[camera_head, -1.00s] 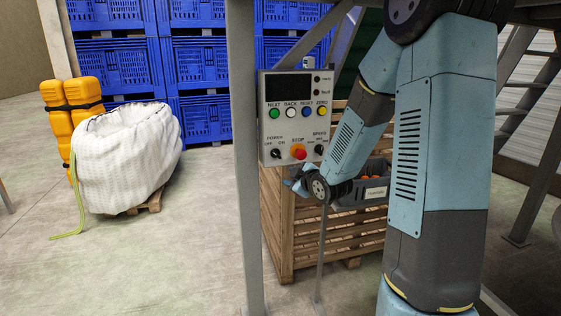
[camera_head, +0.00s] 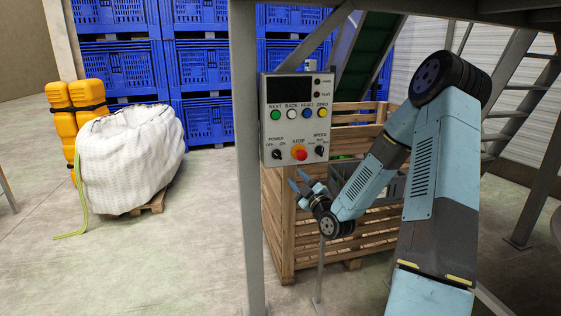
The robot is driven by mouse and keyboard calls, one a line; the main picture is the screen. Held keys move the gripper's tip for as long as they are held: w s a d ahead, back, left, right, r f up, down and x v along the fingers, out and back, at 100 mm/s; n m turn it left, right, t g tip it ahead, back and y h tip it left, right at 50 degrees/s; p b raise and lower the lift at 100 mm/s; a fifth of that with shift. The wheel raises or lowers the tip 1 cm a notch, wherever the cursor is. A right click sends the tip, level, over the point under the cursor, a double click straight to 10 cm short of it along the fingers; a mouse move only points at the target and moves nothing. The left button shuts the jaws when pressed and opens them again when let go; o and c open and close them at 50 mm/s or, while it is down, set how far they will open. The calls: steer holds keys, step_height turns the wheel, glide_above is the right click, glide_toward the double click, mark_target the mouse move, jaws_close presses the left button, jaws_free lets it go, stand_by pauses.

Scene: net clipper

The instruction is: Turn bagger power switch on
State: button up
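The grey control panel (camera_head: 294,119) is fixed by the grey post. Its power switch (camera_head: 276,154) is a small black knob at the lower left, with OFF marked on the left and ON on the right. It is too small to tell which way the knob points. My gripper (camera_head: 298,180) is just below the panel's lower edge, to the lower right of the power switch and apart from it.
The red stop button (camera_head: 299,153) and black speed knob (camera_head: 320,151) sit right of the power switch. A grey upright post (camera_head: 245,170) stands left of the panel. A wooden crate (camera_head: 285,235) stands below and behind. Open floor lies to the left, before a white sack (camera_head: 130,160).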

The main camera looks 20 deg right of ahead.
mark_target(278, 157)
steer(key=x, duration=1.2)
steer(key=shift+a, duration=0.1)
jaws_close()
